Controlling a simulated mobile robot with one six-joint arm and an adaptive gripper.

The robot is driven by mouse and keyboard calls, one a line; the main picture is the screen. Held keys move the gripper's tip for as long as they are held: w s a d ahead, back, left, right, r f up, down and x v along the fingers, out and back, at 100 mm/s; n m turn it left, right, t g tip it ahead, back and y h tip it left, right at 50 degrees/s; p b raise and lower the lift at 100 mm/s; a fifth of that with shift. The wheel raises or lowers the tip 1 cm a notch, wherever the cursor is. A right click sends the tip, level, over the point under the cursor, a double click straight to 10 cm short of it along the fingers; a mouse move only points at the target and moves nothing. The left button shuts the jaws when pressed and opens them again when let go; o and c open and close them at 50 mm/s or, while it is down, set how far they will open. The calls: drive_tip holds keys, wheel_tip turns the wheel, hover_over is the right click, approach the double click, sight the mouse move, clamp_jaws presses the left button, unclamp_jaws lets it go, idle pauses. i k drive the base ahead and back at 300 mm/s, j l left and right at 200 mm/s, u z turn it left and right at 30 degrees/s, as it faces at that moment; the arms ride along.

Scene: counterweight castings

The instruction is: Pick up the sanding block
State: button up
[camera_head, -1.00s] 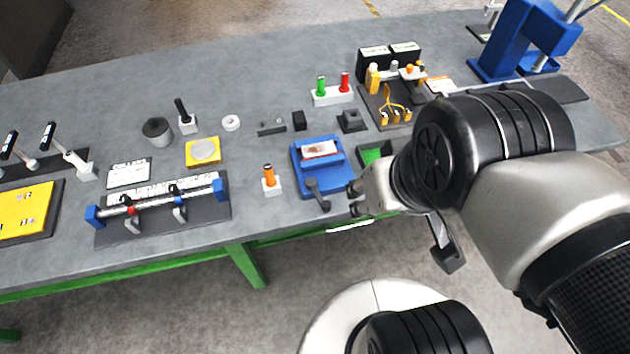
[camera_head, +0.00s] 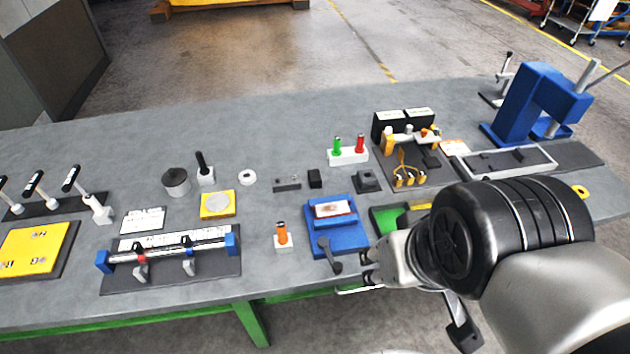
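I cannot tell for certain which thing is the sanding block. A small black block (camera_head: 315,178) stands near the middle of the grey bench, and a dark block with a raised top (camera_head: 367,181) sits to its right. Dark pieces (camera_head: 519,155) also lie in a shallow grey-edged tray (camera_head: 548,163) at the right. My gripper (camera_head: 368,268) is at the front edge of the bench, beside the blue fixture (camera_head: 337,240). Its two dark fingertips are apart, with nothing visible between them. It is well short of all these blocks.
The blue fixture and a green bin (camera_head: 388,218) are close to my gripper. An orange-handled tool (camera_head: 281,236) stands to the left. A blue press (camera_head: 535,105) stands at the back right. The back left of the bench (camera_head: 100,145) is clear.

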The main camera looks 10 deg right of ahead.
sight(314, 175)
drive_tip(key=i+j+u, duration=0.1)
drive_tip(key=i+j, duration=0.25)
drive_tip(key=j, duration=0.15)
drive_tip(key=i+j+u, duration=0.15)
drive_tip(key=i+j, duration=0.25)
drive_tip(key=j, duration=0.1)
